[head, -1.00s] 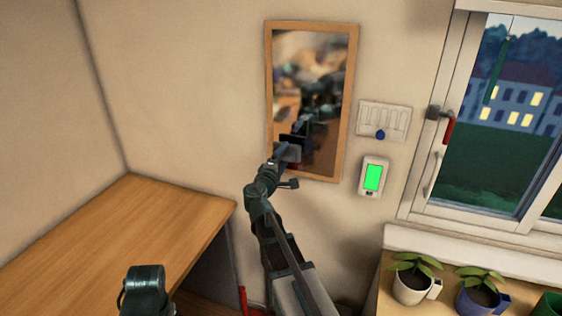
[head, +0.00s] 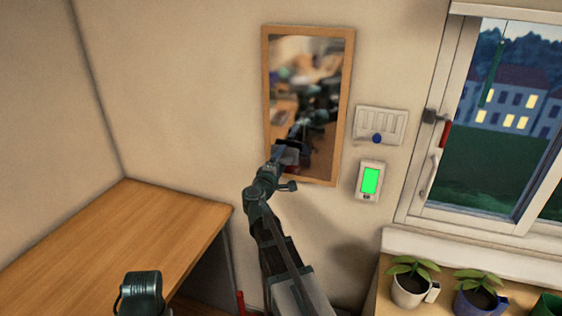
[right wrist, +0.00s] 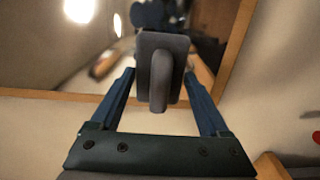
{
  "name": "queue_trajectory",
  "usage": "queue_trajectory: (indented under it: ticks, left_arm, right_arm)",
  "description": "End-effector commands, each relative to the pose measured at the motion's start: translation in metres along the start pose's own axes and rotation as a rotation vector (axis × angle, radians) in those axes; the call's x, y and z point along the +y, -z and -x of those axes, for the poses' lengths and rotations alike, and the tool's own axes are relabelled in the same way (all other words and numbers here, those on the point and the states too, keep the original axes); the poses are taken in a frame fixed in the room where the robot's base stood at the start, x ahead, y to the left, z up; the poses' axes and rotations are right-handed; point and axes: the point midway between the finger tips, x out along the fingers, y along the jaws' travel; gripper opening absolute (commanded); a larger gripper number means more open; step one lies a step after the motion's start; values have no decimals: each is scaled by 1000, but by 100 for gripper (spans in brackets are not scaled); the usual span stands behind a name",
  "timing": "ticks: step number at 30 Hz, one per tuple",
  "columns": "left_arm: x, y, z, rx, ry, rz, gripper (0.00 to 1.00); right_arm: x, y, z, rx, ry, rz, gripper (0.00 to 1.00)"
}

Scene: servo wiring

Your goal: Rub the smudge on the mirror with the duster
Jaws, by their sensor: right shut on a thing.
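The mirror (head: 318,75) hangs on the wall in a wooden frame. My right gripper (head: 281,160) is at its lower left part in the head view. In the right wrist view my right gripper (right wrist: 158,76) is shut on the duster (right wrist: 160,68), a grey flat pad with a rounded handle facing the camera. The pad lies over the lower part of the mirror (right wrist: 110,35); I cannot tell whether it touches the glass. I cannot make out the smudge among the blurred reflections.
A wooden desk (head: 110,240) stands at the left. Right of the mirror are a switch panel (head: 380,124) with a blue knob and a green-screened device (head: 370,180). A window (head: 505,110) and potted plants (head: 410,285) are further right.

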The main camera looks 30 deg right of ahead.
Motion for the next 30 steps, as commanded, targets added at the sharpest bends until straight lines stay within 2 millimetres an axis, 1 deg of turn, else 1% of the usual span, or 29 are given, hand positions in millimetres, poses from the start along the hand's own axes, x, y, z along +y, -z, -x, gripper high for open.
queue_trajectory:
  ticks: [25,30]
  left_arm:
    - [0,0,0,0,0,0,100]
    - [0,0,0,0,0,0,100]
  right_arm:
    - [0,0,-15,1,0,0,22]
    - [0,-5,-14,0,0,0,22]
